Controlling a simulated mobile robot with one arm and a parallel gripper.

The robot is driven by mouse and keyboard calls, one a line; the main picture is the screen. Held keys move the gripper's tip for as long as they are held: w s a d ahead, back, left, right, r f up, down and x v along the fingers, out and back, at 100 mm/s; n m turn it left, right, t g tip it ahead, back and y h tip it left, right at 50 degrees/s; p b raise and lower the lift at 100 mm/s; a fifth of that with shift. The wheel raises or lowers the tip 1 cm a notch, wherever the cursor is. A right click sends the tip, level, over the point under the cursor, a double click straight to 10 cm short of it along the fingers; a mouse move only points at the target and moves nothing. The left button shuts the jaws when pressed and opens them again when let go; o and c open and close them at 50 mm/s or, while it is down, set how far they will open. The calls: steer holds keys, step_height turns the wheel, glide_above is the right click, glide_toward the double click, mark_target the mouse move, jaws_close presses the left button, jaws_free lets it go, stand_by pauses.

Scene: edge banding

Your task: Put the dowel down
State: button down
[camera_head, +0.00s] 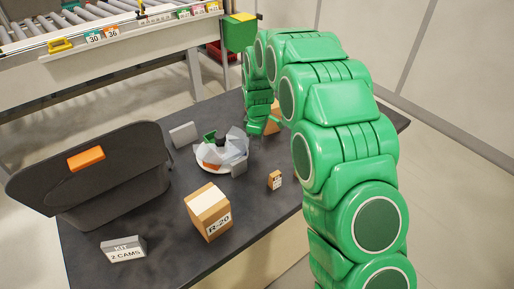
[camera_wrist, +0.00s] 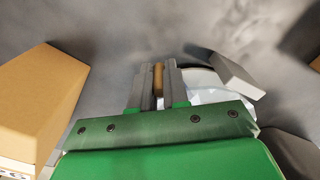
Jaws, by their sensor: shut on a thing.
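The dowel (camera_wrist: 158,80) is a short light-brown wooden rod. In the wrist view it sits between the two grey fingers of my gripper (camera_wrist: 157,75), which are shut on it. Dark grey tabletop shows beyond the fingertips. In the head view my green gripper (camera_head: 257,122) is low over the far part of the table, to the right of a round white dish. The dowel cannot be made out there. Whether it touches the table is not clear.
The white dish (camera_head: 205,164) holds a clear bag and small parts; grey blocks (camera_head: 184,134) stand near it. A carton (camera_wrist: 35,95) is left in the wrist view. An R-20 box (camera_head: 208,212), small box (camera_head: 275,180), kit card (camera_head: 124,250) and dark bin (camera_head: 115,180) share the table (camera_head: 170,245).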

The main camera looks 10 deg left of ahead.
mark_target(257, 154)
steer(key=shift+w+a+f, duration=0.15)
steer(key=shift+w+f, duration=0.25)
steer(key=shift+f, duration=1.65)
steer(key=c, duration=1.1)
jaws_free()
steer(key=shift+f, duration=0.1)
step_height(257, 154, up, 12)
steer(key=shift+r, duration=0.15)
